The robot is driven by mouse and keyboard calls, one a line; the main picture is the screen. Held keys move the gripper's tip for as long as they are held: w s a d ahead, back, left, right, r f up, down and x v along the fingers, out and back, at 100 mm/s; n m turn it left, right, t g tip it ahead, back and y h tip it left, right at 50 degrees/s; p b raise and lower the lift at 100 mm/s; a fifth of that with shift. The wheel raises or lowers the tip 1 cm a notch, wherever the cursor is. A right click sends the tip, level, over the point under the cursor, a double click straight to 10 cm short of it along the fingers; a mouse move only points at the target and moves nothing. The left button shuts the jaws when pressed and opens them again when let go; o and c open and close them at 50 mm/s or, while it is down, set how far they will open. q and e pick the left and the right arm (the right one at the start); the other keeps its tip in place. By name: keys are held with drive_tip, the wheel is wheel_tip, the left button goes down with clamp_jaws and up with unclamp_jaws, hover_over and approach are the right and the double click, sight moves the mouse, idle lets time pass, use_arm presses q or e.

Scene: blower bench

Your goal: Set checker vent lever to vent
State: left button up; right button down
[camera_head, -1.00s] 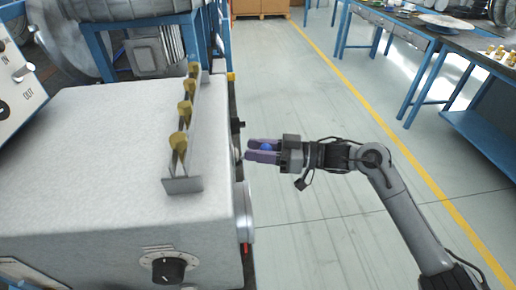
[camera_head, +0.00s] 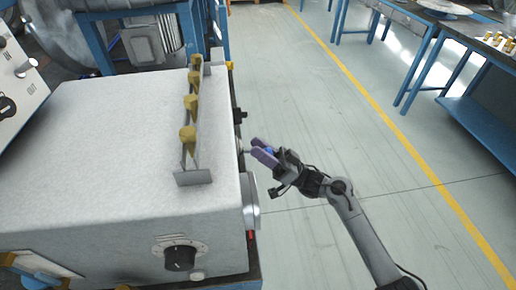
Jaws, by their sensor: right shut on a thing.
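The checker is a large pale grey box (camera_head: 110,150) on the left, with a dial (camera_head: 180,256) on its front face. My right gripper (camera_head: 262,151) is at the box's right side, its purple fingers angled up and left. My left gripper is not in view.
A metal rack with several brass fittings (camera_head: 188,134) stands on the box's top right edge. A round silver part (camera_head: 250,203) and a dark fitting (camera_head: 240,115) stick out from its right side. Blue workbenches (camera_head: 465,100) stand far right. The floor between is clear.

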drive_tip(key=shift+a+f+m+t+y, duration=0.1)
drive_tip(key=shift+f+m+t+y, duration=0.2)
drive_tip(key=shift+f+m+t, duration=0.15)
drive_tip(key=shift+b, duration=0.3)
drive_tip(key=c, duration=1)
unclamp_jaws()
drive_tip(key=shift+o, duration=1.1)
drive_tip(key=shift+r, duration=0.1)
